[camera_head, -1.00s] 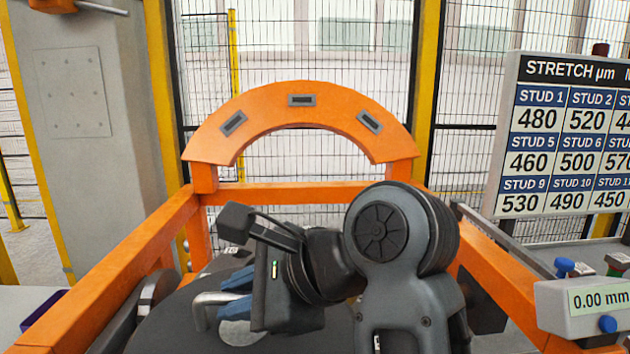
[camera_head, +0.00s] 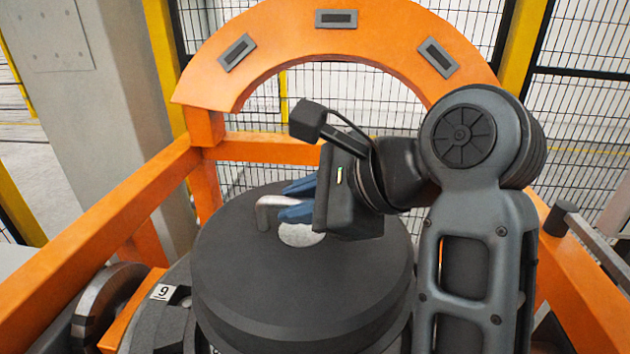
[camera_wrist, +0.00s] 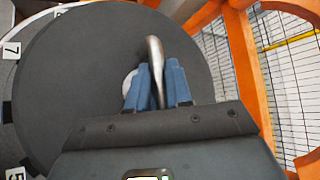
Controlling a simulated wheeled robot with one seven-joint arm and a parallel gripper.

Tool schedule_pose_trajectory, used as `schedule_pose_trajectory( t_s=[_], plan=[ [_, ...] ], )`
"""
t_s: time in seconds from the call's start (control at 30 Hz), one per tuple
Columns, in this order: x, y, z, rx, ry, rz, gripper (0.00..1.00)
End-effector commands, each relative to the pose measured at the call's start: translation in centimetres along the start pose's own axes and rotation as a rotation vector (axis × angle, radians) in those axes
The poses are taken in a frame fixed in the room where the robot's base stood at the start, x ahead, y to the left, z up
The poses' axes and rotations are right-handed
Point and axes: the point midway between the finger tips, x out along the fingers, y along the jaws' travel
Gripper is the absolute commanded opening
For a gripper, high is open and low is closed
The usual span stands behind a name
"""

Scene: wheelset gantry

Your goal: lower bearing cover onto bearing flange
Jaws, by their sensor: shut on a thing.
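The bearing cover (camera_head: 300,285) is a thick dark grey disc with a bent metal handle (camera_head: 264,208) on its top. In the wrist view the cover (camera_wrist: 75,85) fills the middle as a large dark circle. My gripper (camera_head: 292,205) has blue fingers closed on the handle, and in the wrist view the handle (camera_wrist: 154,55) passes between them. The bearing flange (camera_head: 165,325) shows in part below and left of the cover, with a "9" tag. The cover hides most of it. I cannot tell whether the cover touches it.
An orange frame with an arch (camera_head: 340,35) stands behind the cover. Orange side rails (camera_head: 110,225) run along the left and right. A round metal part (camera_head: 105,305) sits at lower left. A mesh fence stands beyond.

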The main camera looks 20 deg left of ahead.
Motion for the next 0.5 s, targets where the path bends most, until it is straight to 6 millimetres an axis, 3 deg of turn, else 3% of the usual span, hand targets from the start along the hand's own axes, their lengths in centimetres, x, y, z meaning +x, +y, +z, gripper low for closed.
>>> schedule_pose_trajectory(
  t_s=[0.5],
  plan=[
    [0.16, 0.26, -0.23, 0.004, -0.006, -0.009, 0.0]
  ],
)
